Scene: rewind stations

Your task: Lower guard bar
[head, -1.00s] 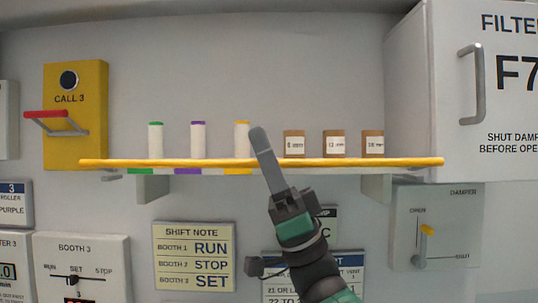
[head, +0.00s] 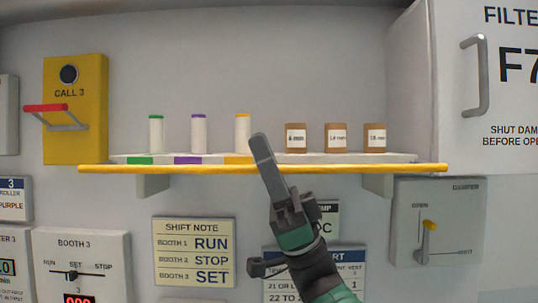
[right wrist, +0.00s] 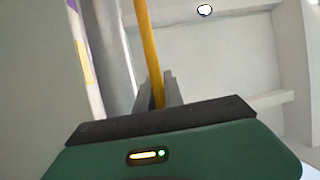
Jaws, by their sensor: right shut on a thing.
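The yellow guard bar (head: 350,168) runs level along the front of the white shelf, just below its top surface. My right gripper (head: 262,150) reaches up from below, its fingers crossing the bar near the middle. In the right wrist view the bar (right wrist: 148,45) runs between the two fingers (right wrist: 158,92), which are shut on it. The fingers hide a short piece of the bar in the head view. My left gripper is not in view.
The shelf (head: 400,158) holds white rollers (head: 198,133) with coloured caps and brown boxes (head: 336,138). A yellow call box (head: 75,130) with a red handle is at left. A damper lever (head: 429,230) and filter cabinet (head: 505,130) are at right.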

